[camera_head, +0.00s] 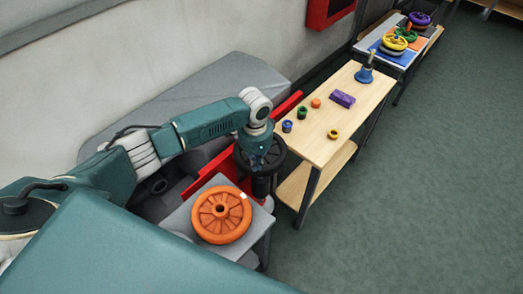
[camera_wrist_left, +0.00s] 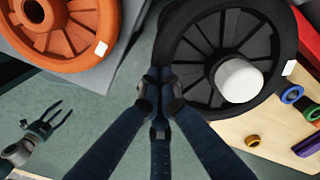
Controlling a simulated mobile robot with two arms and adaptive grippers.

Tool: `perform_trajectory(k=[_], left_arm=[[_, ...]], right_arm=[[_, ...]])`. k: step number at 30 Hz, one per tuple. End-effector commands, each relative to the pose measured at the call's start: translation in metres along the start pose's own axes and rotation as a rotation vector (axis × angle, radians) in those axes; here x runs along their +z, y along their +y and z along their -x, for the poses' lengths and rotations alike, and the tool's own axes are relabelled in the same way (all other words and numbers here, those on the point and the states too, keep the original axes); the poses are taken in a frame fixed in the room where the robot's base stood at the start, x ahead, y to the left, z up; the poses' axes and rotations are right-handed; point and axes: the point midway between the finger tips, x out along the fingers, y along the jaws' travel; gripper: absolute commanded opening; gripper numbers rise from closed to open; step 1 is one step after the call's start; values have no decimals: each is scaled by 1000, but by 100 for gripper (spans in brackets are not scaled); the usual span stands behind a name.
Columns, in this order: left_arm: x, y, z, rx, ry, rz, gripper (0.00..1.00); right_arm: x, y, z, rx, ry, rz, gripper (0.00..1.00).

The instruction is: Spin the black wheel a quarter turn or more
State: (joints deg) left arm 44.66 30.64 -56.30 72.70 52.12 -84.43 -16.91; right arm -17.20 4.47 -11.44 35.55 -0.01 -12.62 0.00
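The black spoked wheel (camera_head: 280,153) stands behind the orange wheel, partly hidden by my left gripper (camera_head: 258,162) in the head view. In the left wrist view the black wheel (camera_wrist_left: 178,52) fills the upper right, with a white round knob (camera_wrist_left: 238,79) and a white mark near its rim. My left gripper (camera_wrist_left: 160,82) has its fingertips together at the wheel's lower left rim. I cannot tell whether they touch or pinch it. My right gripper (camera_wrist_left: 57,116) shows at the left of that view, its fingers apart and empty.
An orange wheel (camera_head: 205,220) lies on a grey stand (camera_head: 180,219) beside the black wheel. Red bars (camera_head: 288,104) stand nearby. A wooden table (camera_head: 318,146) holds several small coloured pieces and a blue object (camera_head: 364,75). The green floor on the right is clear.

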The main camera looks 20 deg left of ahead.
Motion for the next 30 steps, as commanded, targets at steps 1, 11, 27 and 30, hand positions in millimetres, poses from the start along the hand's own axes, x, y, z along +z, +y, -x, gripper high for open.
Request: perform_trajectory(k=[1, 11, 27, 30], left_arm=[[-4, 3, 0, 2, 1, -2, 0], [-6, 4, -1, 1, 1, -1, 0], [-26, 9, 0, 0, 1, 0, 0], [-27, 9, -1, 1, 1, 0, 0]], right_arm=[[0, 0, 1, 0, 0, 0, 56], [0, 3, 0, 4, 0, 1, 56], [1, 3, -1, 3, 0, 2, 56], [1, 3, -2, 3, 0, 2, 56]])
